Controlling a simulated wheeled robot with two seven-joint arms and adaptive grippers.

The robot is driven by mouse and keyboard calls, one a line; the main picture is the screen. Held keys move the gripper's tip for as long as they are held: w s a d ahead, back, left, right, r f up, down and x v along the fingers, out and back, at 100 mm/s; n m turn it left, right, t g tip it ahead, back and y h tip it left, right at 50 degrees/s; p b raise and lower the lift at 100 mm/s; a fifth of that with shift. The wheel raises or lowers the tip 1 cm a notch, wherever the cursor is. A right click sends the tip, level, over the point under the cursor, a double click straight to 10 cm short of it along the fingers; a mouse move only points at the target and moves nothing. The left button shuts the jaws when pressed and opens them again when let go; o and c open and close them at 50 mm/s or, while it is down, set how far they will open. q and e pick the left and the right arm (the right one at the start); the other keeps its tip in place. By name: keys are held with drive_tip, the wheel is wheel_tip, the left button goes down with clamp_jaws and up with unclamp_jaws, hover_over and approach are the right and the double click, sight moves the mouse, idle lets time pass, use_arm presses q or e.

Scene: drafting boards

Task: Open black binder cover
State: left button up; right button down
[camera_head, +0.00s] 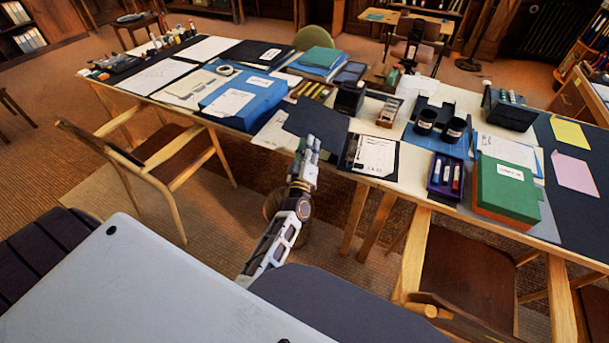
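A black binder (345,166) lies at the near edge of the long table, with white printed sheets (375,154) showing on its right part. A dark flat panel (318,119) adjoins it on the left and looks like its cover folded out; the exact join is hard to see. My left gripper (312,142) is at the near table edge, in front of the panel's lower part. Its fingers are small and close together in this view, so I cannot tell whether they are open or touch the panel. My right gripper is not in view.
A blue box file (262,101) lies left of the panel. A black holder (349,99) and a small card rack (389,111) stand behind the binder. A purple tray (434,188) and a green box (508,184) are to the right. Wooden chairs (165,150) stand along the near side.

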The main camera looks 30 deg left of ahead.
use_arm(q)
drive_tip(key=d+r+p+v, duration=0.1)
drive_tip(key=p+v, duration=0.2)
drive_tip(key=v, duration=0.8)
drive_tip(key=shift+s, duration=0.25)
idle(1.5)
drive_tip(key=shift+f, duration=0.1)
drive_tip(key=shift+p, duration=0.3)
idle(0.3)
